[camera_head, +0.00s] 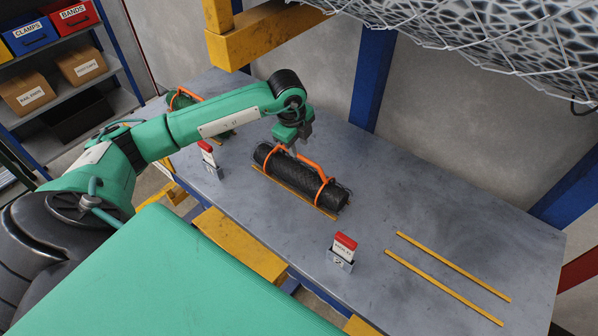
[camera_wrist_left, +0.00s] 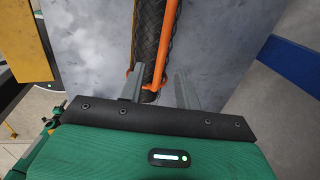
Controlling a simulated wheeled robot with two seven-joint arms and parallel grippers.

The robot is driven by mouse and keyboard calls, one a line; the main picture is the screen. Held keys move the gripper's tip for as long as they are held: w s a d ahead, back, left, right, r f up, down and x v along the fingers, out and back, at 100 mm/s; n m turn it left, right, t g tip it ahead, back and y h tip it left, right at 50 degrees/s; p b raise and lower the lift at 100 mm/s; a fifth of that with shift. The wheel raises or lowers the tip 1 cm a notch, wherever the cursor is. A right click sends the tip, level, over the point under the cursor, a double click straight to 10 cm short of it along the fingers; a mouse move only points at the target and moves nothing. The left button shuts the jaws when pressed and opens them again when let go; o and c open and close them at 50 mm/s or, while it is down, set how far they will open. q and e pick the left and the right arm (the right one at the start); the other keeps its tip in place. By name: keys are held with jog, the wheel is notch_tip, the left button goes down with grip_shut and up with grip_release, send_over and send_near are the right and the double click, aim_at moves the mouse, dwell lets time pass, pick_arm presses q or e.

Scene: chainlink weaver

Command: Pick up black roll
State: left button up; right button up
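The black roll (camera_head: 318,190) lies on the grey table (camera_head: 420,190), with an orange carrying handle (camera_head: 310,163) arched over it. A yellow strip runs along its near side. My left gripper (camera_head: 292,150) is above the roll, by the upper-left part of the handle. In the left wrist view, its two fingers (camera_wrist_left: 158,92) are apart, with the roll (camera_wrist_left: 148,35) and the orange handle (camera_wrist_left: 168,40) showing between and beyond them. I cannot tell whether the fingers touch the handle. My right gripper is not in view.
A green roll (camera_head: 218,127) with an orange handle is partly hidden behind my left arm. Red-topped label holders (camera_head: 207,155) (camera_head: 341,250) stand near the table's front edge. Two yellow strips (camera_head: 453,266) mark a bare area at right. Wire mesh (camera_head: 480,25) hangs above.

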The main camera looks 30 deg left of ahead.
aim_at(300, 155)
pick_arm(q)
jog(key=shift+w+f, duration=0.15)
jog(key=shift+f, duration=0.7)
jog(key=shift+w+f+p, duration=0.1)
jog(key=shift+f+p, duration=0.25)
jog(key=shift+p, duration=0.3)
jog(key=f+p, duration=0.1)
jog(key=f, duration=0.1)
jog(key=w+f+p, duration=0.1)
jog(key=f, duration=0.1)
jog(key=shift+a, duration=0.2)
jog(key=shift+f, duration=0.25)
grip_shut()
jog(key=shift+w+r, duration=0.15)
